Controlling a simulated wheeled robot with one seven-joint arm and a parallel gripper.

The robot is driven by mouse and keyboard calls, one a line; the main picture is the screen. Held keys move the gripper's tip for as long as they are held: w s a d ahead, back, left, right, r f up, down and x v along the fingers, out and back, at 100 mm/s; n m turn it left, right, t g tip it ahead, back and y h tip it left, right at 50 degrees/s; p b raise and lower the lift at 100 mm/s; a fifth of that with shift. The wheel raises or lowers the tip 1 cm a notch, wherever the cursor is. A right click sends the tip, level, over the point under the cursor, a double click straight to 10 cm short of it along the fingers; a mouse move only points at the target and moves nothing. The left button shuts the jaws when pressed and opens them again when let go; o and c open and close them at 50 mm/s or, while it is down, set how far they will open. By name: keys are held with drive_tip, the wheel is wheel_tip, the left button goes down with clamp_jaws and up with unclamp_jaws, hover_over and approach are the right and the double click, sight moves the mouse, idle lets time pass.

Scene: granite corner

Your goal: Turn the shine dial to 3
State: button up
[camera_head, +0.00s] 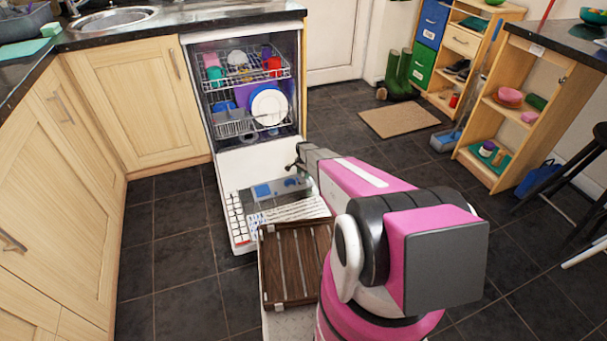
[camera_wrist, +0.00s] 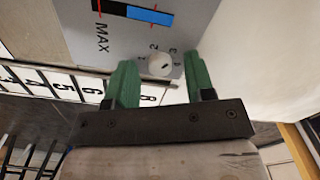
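The shine dial (camera_wrist: 160,64) is a small round white knob on a grey panel in the wrist view. Small numbers, including 2 and 3, stand around it. A dark mark shows on its face, but I cannot tell which number it points at. My gripper (camera_wrist: 161,70) is open, with one green finger on each side of the dial and a visible gap on both sides. In the head view my gripper (camera_head: 294,166) is over the open dishwasher door (camera_head: 240,165), where the panel (camera_head: 262,190) lies.
A blue bar with red lines and the word MAX (camera_wrist: 102,38) is beside the dial. Numbered white tiles (camera_wrist: 62,82) lie near the panel. The dishwasher's racks (camera_head: 245,75) hold dishes. A brown slatted tray (camera_head: 290,262) is in front of the door. Tiled floor is clear at left.

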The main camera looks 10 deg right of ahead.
idle(0.3)
wheel_tip(320, 180, up, 11)
drive_tip(key=shift+f, duration=0.15)
idle(0.4)
drive_tip(key=s+r+n, duration=0.5)
drive_tip(key=s+r, duration=0.9)
drive_tip(key=s, duration=0.4)
drive_tip(key=s+r+n, duration=0.6)
drive_tip(key=s+r, duration=0.9)
drive_tip(key=s, duration=0.3)
drive_tip(key=shift+s+r, duration=0.25)
drive_tip(key=shift+s, duration=0.05)
